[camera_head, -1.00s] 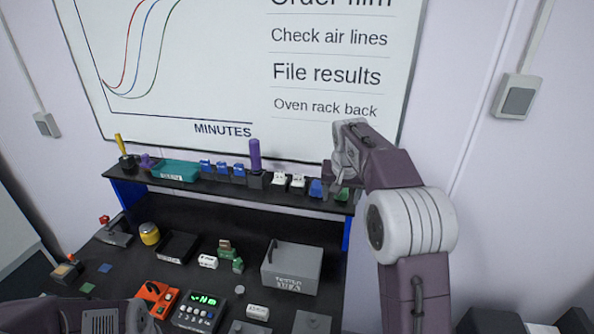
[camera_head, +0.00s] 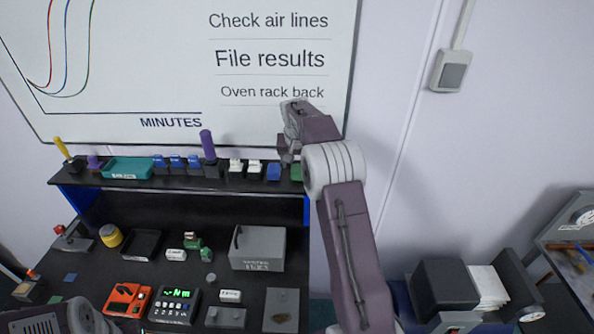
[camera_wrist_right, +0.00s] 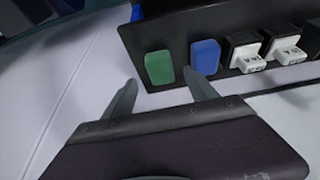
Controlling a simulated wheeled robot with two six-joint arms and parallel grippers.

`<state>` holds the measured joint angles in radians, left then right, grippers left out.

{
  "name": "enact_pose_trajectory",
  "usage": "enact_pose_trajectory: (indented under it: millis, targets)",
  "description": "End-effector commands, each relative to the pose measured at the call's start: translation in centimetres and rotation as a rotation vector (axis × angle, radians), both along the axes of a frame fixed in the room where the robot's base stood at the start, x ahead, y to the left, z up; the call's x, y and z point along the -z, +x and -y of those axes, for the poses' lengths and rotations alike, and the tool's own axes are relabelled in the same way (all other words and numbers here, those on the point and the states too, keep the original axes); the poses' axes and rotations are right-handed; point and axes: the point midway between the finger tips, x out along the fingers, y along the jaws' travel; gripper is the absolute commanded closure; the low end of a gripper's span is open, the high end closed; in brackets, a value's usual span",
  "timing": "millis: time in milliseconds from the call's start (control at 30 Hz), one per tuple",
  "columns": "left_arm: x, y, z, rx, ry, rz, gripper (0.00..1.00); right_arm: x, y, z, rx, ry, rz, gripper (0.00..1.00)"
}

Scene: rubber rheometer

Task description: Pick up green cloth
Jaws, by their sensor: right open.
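The green cloth (camera_head: 296,173), a small green folded-looking piece, is at the right end of the black shelf, right of a blue piece (camera_head: 273,172). In the right wrist view the green cloth (camera_wrist_right: 159,68) is upright, just ahead of the gap between the fingers, with the blue piece (camera_wrist_right: 205,57) beside it. My right gripper (camera_head: 287,151) is open and empty, above and close to the cloth; the wrist view shows its two spread fingers (camera_wrist_right: 160,94) apart from it. Part of my left arm shows at the bottom left; its gripper is out of view.
The black shelf (camera_head: 130,184) also bears a teal tray (camera_head: 127,168), white-labelled blocks (camera_head: 254,168) and a purple-handled tool (camera_head: 208,146). A grey box (camera_head: 258,248) stands on the bench below. Wall space right of the shelf is free.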

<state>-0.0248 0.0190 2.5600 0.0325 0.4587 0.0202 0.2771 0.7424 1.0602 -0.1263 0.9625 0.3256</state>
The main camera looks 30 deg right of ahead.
Motion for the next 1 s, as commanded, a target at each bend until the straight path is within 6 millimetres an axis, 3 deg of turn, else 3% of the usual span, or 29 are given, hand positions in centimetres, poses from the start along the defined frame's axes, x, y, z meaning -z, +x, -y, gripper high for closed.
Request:
enact_pose_trajectory:
  millis: [200,333,533,567,700,800,1000]
  targets:
    - [-2.7,0.0,0.0,0.000,0.000,0.000,0.64,3.0,0.9,0.4,0.000,0.002,-0.006,0.34]
    - [-3.0,0.0,0.0,0.000,0.000,0.000,0.64,4.6,1.4,0.7,0.001,0.002,-0.003,0.34]
    - [-2.8,0.0,0.0,0.000,0.000,0.000,0.64,4.9,1.5,0.7,0.000,0.001,-0.001,0.34]
    - [-2.8,0.0,0.0,0.000,0.000,0.000,0.64,4.9,1.5,0.7,0.000,0.001,-0.001,0.36]
    - [-2.8,0.0,0.0,0.000,0.000,0.000,0.64,4.9,1.5,0.7,0.000,0.001,-0.001,0.75]
    - [-2.8,0.0,0.0,0.000,0.000,0.000,0.64,4.8,1.5,0.7,0.000,0.001,-0.001,0.98]
    - [-2.8,0.0,0.0,0.000,0.000,0.000,0.64,4.8,1.5,0.7,0.000,0.001,0.000,0.98]
